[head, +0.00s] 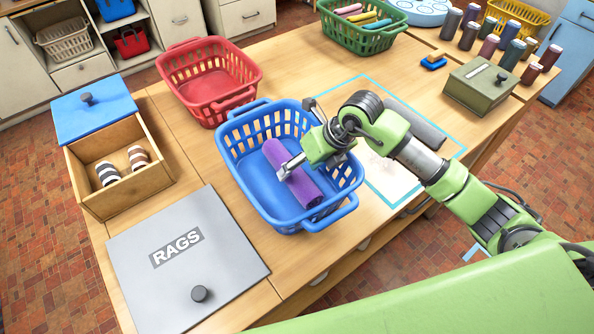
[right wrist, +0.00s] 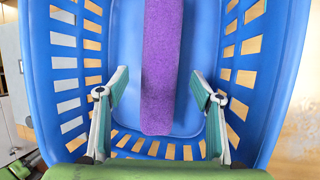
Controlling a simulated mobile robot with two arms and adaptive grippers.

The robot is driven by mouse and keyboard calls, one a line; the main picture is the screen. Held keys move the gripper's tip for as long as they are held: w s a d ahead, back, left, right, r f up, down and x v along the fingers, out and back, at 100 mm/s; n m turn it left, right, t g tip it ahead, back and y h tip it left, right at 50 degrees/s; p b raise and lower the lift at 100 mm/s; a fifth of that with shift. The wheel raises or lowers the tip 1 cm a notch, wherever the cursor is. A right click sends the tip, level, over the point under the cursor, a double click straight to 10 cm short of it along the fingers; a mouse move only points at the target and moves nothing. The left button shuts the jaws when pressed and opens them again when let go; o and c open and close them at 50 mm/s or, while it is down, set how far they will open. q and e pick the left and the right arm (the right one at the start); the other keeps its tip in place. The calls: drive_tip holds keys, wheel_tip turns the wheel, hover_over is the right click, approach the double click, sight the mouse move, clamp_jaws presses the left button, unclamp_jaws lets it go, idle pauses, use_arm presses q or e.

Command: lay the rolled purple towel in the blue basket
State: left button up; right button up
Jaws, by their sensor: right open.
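The rolled purple towel (head: 289,172) lies inside the blue basket (head: 240,113), on its floor. In the right wrist view the towel (right wrist: 163,70) runs lengthwise along the floor of the basket (right wrist: 37,60). My right gripper (head: 290,168) is over the basket, above the towel. In the right wrist view its fingers (right wrist: 158,90) are spread wide on both sides of the towel, with gaps between them and it. My left gripper is not in view.
A red basket (head: 185,95) stands behind the blue one. An open wooden box (head: 85,190) with striped rolls is at the left, near a grey RAGS lid (head: 225,235). A grey roll (head: 415,122) lies in the outlined area at the right. Dark bottles and a green box (head: 482,88) stand farther right.

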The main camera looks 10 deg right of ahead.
drive_tip(key=b+v, duration=0.1)
drive_tip(key=v, duration=0.8)
drive_tip(key=shift+r+b, duration=0.3)
drive_tip(key=shift+r, duration=0.05)
drive_tip(key=shift+s+d, duration=0.1)
